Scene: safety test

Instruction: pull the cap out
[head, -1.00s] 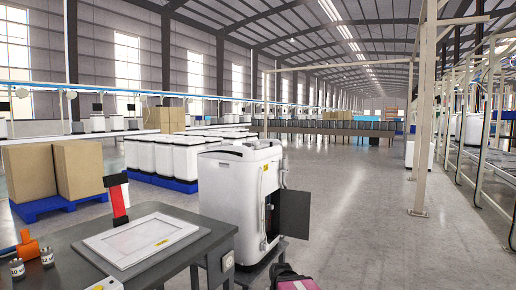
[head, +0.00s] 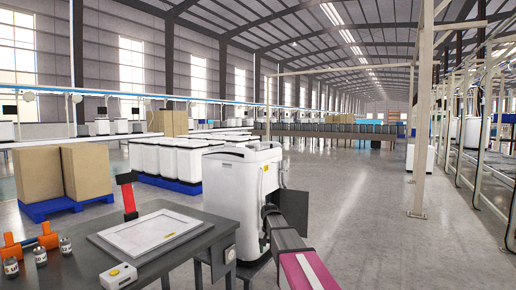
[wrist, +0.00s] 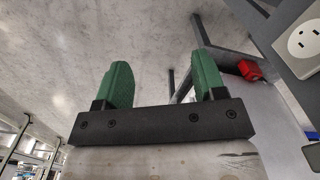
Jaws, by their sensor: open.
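I cannot make out a cap in either view. A white washing-machine-like appliance (head: 232,195) stands beside the grey table in the head view, with a dark open door (head: 297,203) on its right side, partly behind my arm. My arm reaches toward that side, and its end hides the lower opening. My gripper (wrist: 160,70) shows in the wrist view with two green fingers spread apart and nothing between them. A small red piece (wrist: 249,70) lies beyond the right finger, apart from it; I cannot tell what it is.
The grey table (head: 190,240) holds a white framed panel (head: 150,231), a red-and-black tool (head: 127,194), an orange tool (head: 30,241) and small jars. A wall-type socket (wrist: 303,42) is close at the upper right in the wrist view. The floor to the right is clear.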

